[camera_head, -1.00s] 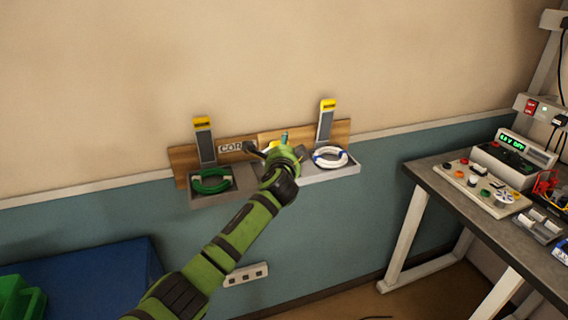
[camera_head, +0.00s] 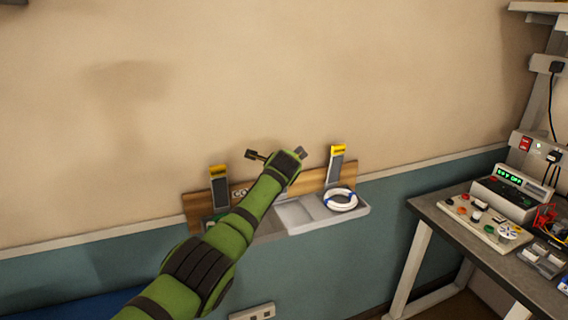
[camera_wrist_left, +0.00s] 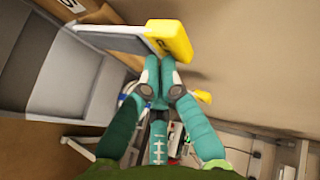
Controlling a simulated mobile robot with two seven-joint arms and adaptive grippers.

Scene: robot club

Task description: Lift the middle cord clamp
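The middle cord clamp shows in the left wrist view as a grey plate with a yellow end (camera_wrist_left: 171,40). It stands out over a grey tray (camera_wrist_left: 62,88). In the head view my arm hides this clamp; its pale tray (camera_head: 293,214) is partly visible and looks empty. My left gripper (camera_wrist_left: 160,68) has its teal fingers together, with the tips right at the clamp's yellow end. I see no part of the clamp between them. My right gripper is in neither view.
A left clamp (camera_head: 219,187) and a right clamp (camera_head: 336,167) stand upright on the wooden wall board (camera_head: 195,210). A white cord coil (camera_head: 340,200) lies in the right tray. A workbench (camera_head: 430,206) with electronics stands at the right. The wall above is clear.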

